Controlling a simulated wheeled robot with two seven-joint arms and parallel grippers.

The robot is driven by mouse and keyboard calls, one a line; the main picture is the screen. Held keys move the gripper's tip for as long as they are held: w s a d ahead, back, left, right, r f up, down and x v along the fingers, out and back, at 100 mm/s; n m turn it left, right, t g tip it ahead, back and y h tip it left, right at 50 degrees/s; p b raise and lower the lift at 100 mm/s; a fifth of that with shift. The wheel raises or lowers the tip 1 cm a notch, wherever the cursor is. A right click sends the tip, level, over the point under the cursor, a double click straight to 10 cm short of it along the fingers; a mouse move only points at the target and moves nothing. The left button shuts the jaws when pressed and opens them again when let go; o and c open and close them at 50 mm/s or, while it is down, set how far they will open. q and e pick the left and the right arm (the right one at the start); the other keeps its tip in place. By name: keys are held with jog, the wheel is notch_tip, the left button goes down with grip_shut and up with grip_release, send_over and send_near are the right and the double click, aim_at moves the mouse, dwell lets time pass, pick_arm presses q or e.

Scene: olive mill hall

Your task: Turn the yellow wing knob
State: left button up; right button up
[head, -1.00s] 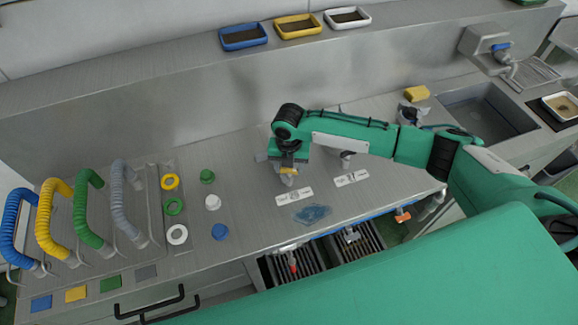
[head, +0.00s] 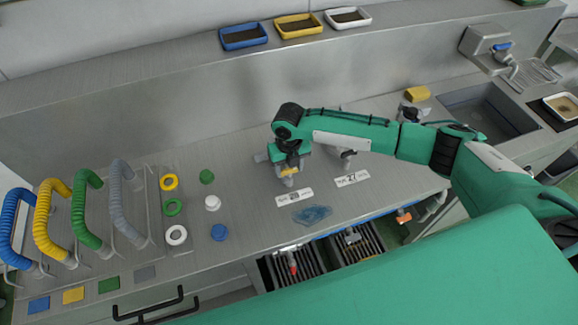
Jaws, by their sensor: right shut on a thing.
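The yellow wing knob (head: 289,171) is on the steel counter, behind a white label plate (head: 294,197). My right gripper (head: 289,165) points down from above and is shut on the knob, with only a small yellow part of it showing below the fingers. The gripper and wrist hide most of the knob, so its exact angle is hard to tell. My left gripper is not in view.
A second fitting (head: 347,158) stands to the right behind another label plate (head: 352,179). Coloured caps, rings and hose handles are on the left. A sink (head: 490,112) is at the right.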

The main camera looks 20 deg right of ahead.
jog(key=shift+w+r, duration=0.1)
jog(key=o, duration=1)
notch_tip(320, 180, up, 14)
jog(key=b, duration=0.4)
